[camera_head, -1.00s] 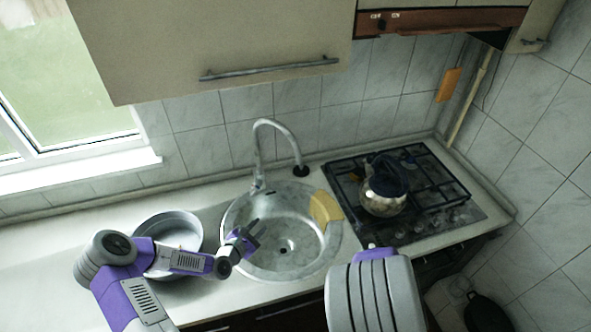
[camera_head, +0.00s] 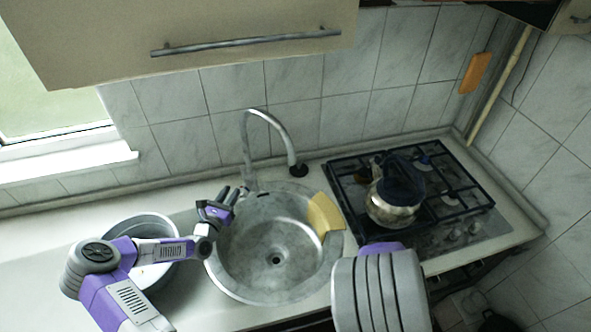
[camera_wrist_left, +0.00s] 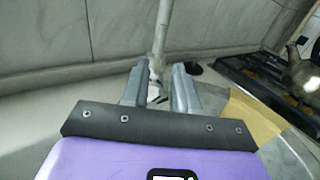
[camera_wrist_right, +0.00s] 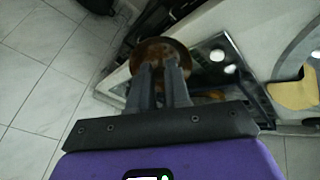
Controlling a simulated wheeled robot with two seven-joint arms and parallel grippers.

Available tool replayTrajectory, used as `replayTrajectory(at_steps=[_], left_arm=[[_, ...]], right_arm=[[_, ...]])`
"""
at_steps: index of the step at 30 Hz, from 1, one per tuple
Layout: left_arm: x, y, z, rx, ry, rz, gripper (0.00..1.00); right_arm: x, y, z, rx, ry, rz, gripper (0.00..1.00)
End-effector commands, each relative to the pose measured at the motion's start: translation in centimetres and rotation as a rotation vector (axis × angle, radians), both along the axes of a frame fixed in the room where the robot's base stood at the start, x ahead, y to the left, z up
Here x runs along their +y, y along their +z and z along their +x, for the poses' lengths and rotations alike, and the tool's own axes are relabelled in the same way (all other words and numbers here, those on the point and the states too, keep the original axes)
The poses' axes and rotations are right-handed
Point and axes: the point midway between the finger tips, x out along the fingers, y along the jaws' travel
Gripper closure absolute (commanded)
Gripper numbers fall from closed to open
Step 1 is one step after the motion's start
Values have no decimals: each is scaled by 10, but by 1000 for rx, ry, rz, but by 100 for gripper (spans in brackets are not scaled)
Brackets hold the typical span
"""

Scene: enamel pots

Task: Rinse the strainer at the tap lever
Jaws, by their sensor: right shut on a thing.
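The metal tap (camera_head: 248,150) rises behind the round sink (camera_head: 228,262); its post (camera_wrist_left: 162,30) also shows in the left wrist view. A small dark part, perhaps the tap lever, is at the post's foot, partly hidden by my fingers. My left gripper (camera_head: 232,193) is open and empty, just in front of the tap's base; its fingers (camera_wrist_left: 160,82) flank the post in the picture. In the right wrist view my right gripper (camera_wrist_right: 162,72) is shut on a brown round thing (camera_wrist_right: 158,49), likely the strainer. The head view hides that gripper behind my right arm.
A grey metal pan (camera_head: 140,225) stands left of the sink, partly behind my left arm. A yellow piece (camera_head: 325,213) lies over the sink's right rim. The hob (camera_head: 455,215) on the right bears a shiny kettle (camera_head: 392,210). A cupboard hangs above.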

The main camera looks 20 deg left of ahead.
Motion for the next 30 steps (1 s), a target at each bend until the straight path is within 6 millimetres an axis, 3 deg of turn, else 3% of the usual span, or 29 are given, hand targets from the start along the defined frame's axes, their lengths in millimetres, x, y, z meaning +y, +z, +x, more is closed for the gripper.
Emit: replayTrajectory(at_steps=[9,15,21,30], left_arm=[[-4,1,64,-1,-1,1,71],[-4,0,91,0,0,0,71],[-4,0,103,1,0,-1,71],[-4,0,105,2,1,0,71]], right_arm=[[0,4,0,0,0,0,100],[0,4,0,0,0,0,100],[0,5,0,0,0,0,100],[0,5,0,0,0,0,100]])
